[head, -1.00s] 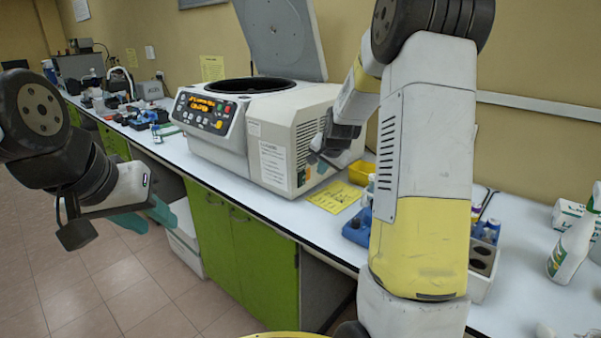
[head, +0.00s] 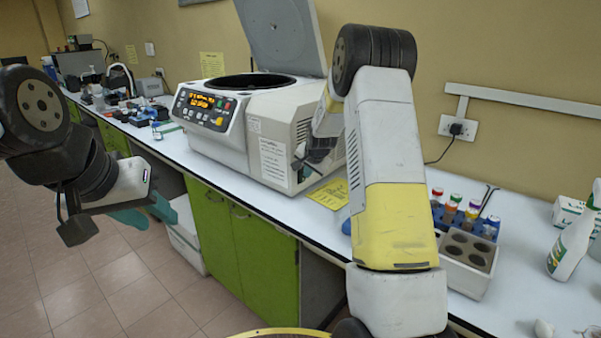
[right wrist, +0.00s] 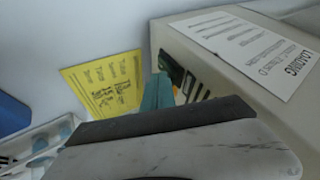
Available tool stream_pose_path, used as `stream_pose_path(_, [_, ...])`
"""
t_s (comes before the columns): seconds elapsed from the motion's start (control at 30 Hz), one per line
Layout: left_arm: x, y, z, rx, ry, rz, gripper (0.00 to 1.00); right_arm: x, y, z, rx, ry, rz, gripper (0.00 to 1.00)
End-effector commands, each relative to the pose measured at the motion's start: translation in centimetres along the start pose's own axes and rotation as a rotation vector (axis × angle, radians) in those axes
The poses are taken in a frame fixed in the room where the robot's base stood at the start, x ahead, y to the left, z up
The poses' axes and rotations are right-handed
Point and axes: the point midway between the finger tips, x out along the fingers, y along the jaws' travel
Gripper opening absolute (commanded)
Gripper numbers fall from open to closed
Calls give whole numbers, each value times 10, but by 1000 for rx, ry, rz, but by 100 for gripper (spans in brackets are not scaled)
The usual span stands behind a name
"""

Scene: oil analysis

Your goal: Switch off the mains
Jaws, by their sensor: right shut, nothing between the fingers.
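The centrifuge (head: 222,140) stands on the bench with its lid up and its display lit orange. In the right wrist view, a dark fitting (right wrist: 171,67) sits low on the centrifuge's side, by some vent slots; I take it for the mains switch but cannot tell its position. My right gripper (right wrist: 155,92) is shut and empty, its teal fingertips right by this fitting; I cannot tell if they touch. In the head view, my right arm partly covers that side. My left gripper (head: 147,213) is open and empty, over the floor before the bench.
A yellow sheet (head: 330,194) lies beside the centrifuge. A grey block with holes (head: 466,266) and a rack of capped tubes (head: 462,217) stand right of my right arm. A spray bottle (head: 570,246) is further right. A plug sits in the wall socket (head: 458,128).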

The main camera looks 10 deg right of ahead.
Motion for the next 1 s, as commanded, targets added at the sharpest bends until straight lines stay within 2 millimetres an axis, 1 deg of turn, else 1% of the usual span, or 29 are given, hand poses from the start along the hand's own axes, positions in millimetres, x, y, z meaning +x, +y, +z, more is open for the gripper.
stream_pose_path(0.23, [0, 0, 0, 0, 0, 0, 36, 0, 0, 0, -1, -1, 3, 0])
stream_pose_path(0.4, [0, 0, 0, 0, 0, 0, 36, 3, -8, 0, -24, -13, 49, 0])
stream_pose_path(0.47, [0, 0, 0, 0, 0, 0, 36, 2, -5, -1, -20, -13, 51, 0])
stream_pose_path(0.67, [0, 0, 0, 0, 0, 0, 36, 2, -5, -1, -20, -14, 49, 0])
stream_pose_path(1.0, [0, 0, 0, 0, 0, 0, 36, -8, -11, -7, -20, -13, 49, 0])
